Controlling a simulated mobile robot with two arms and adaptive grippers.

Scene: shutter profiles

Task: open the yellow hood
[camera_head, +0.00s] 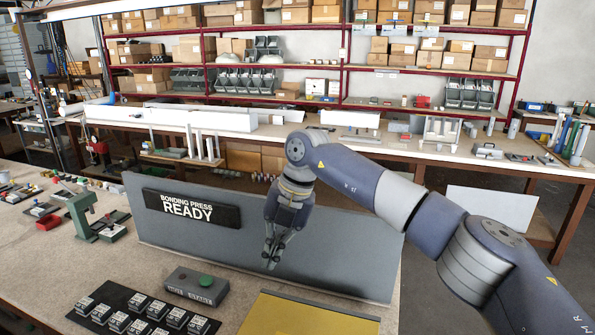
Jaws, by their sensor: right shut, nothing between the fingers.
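The yellow hood (305,315) shows at the bottom edge of the head view as a flat yellow panel with a darker frame. Its near part is cut off by the picture edge, and no handle shows. My right gripper (271,262) points down in front of the grey panel, above and behind the hood's far left corner. It is shut and empty, and apart from the hood in the picture. My left gripper is not in view.
The grey panel (330,262) stands behind the hood, with a "BONDING PRESS READY" sign (191,207). A grey box with a green button (205,281) and a black tray (82,307) of small parts lie left of the hood. A green press (82,215) stands farther left.

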